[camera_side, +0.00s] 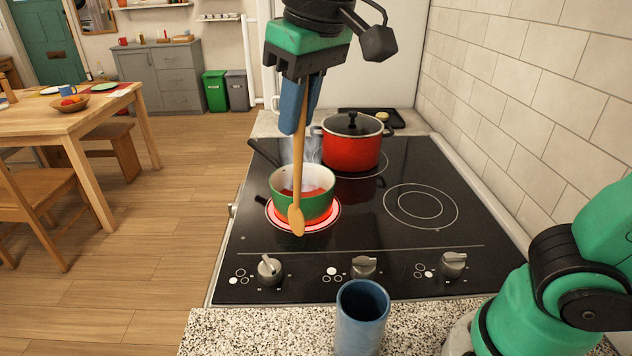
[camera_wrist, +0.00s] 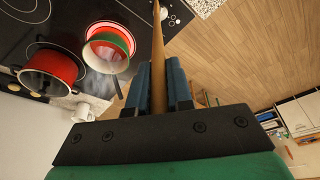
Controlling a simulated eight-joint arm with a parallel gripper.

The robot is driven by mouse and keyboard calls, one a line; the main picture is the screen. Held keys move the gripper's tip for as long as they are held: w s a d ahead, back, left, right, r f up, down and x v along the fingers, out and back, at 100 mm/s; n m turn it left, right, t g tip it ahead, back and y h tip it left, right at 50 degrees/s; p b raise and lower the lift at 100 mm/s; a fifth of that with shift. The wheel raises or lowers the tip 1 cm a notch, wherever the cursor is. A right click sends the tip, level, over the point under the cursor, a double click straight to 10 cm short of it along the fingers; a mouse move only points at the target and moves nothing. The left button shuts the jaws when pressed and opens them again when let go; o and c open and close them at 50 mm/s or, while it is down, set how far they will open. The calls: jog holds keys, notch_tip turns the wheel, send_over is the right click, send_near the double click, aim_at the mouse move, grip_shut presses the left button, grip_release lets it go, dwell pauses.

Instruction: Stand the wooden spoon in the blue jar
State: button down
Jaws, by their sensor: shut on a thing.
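The wooden spoon (camera_side: 301,165) hangs nearly upright from my gripper (camera_side: 299,108), bowl end down. My gripper is shut on its upper handle. In the side view the spoon's bowl (camera_side: 296,219) shows in front of the green pot, apart from the blue jar. The spoon handle also shows between the blue fingers in the wrist view (camera_wrist: 158,70). The blue jar (camera_side: 361,322) stands upright on the speckled counter at the bottom of the side view, its open mouth up. Its base is cut off by the frame edge. I do not see the jar in the wrist view.
A green pot (camera_side: 318,205) with red contents sits on a glowing burner (camera_side: 333,222), with steam near it. A lidded red pot (camera_side: 352,152) stands behind it. The stove's right side is clear. A tiled wall (camera_side: 540,90) bounds the right. Knobs (camera_side: 364,267) line the stove front.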

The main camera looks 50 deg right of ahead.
jog(key=s+a+r+n+g, duration=0.1)
jog(key=s+r, duration=0.6)
jog(key=s, duration=0.3)
notch_tip(320, 180, down, 15)
jog(key=shift+s+a, duration=0.15)
jog(key=shift+s, duration=0.05)
dwell(0.6)
jog(key=shift+r, duration=0.1)
jog(key=c, duration=0.7)
grip_release()
jog(key=shift+r, duration=0.1)
jog(key=r, duration=0.3)
jog(key=s+r, duration=0.1)
jog(key=r, duration=0.1)
jog(key=shift+r, duration=0.2)
